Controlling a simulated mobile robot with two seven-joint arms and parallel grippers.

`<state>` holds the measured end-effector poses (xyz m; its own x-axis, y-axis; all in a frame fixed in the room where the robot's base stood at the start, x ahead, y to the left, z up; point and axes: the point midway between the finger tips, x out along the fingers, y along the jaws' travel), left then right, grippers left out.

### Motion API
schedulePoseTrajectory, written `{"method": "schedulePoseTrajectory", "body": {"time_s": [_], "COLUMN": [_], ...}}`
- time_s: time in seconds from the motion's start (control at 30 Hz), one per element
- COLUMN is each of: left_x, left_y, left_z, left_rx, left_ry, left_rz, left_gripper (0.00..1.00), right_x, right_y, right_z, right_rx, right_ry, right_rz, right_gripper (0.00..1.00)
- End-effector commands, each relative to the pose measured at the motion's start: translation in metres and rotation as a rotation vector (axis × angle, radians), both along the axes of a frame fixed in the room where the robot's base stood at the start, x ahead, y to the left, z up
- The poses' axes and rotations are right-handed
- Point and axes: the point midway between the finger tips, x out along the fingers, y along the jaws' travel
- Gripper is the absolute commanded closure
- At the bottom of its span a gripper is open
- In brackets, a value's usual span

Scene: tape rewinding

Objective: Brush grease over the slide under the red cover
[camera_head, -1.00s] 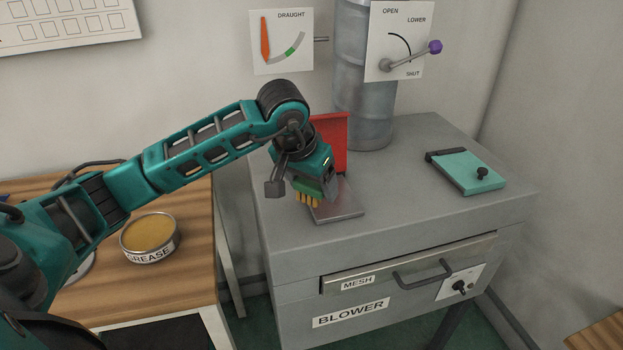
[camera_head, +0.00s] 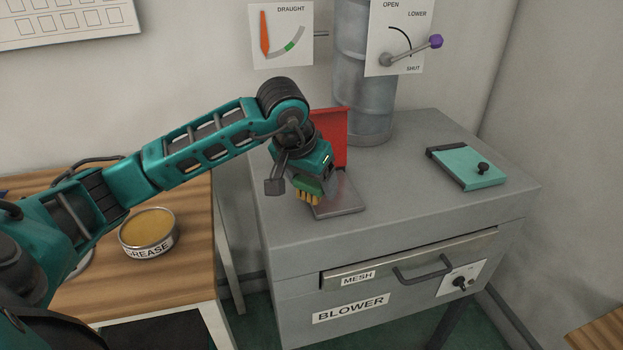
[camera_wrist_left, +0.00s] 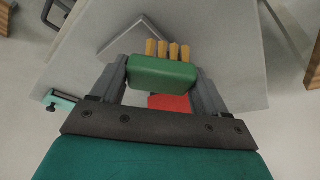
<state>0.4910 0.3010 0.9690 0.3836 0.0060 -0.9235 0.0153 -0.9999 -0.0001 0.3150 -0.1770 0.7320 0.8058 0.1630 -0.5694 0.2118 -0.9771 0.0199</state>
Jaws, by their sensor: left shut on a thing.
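The red cover (camera_head: 338,132) stands raised on the grey blower top, and it also shows below the brush in the left wrist view (camera_wrist_left: 170,103). The metal slide plate (camera_head: 341,197) lies in front of it. It also shows in the left wrist view (camera_wrist_left: 118,35). My left gripper (camera_wrist_left: 162,82) is shut on a brush with a green handle (camera_wrist_left: 163,72) and yellow bristles (camera_wrist_left: 167,49). The bristles are at the left edge of the slide; I cannot tell whether they touch it. The grease tin (camera_head: 149,232) stands open on the wooden table. My right gripper is not in view.
The blower top (camera_head: 420,201) is clear around the slide. A teal cover with a black knob (camera_head: 467,167) lies shut at its right. A metal pipe (camera_head: 363,90) rises behind. A lever with a purple knob (camera_head: 436,41) sticks out at the upper right.

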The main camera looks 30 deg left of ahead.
Motion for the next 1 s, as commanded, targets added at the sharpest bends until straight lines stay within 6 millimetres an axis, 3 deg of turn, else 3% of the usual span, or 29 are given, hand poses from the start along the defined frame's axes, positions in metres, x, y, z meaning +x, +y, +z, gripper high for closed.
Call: {"method": "schedulePoseTrajectory", "body": {"time_s": [0.7, 1.0], "left_x": [0.000, 0.017], "left_y": [0.000, -0.015], "left_z": [-0.013, -0.011], "left_rx": [0.000, -0.002], "left_ry": [0.000, -0.001], "left_rz": [0.000, -0.001], "left_gripper": [0.50, 0.50], "right_x": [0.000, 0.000], "right_y": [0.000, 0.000], "right_z": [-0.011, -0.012], "right_rx": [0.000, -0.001], "right_ry": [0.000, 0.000], "right_rz": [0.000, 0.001], "right_gripper": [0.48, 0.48]}}
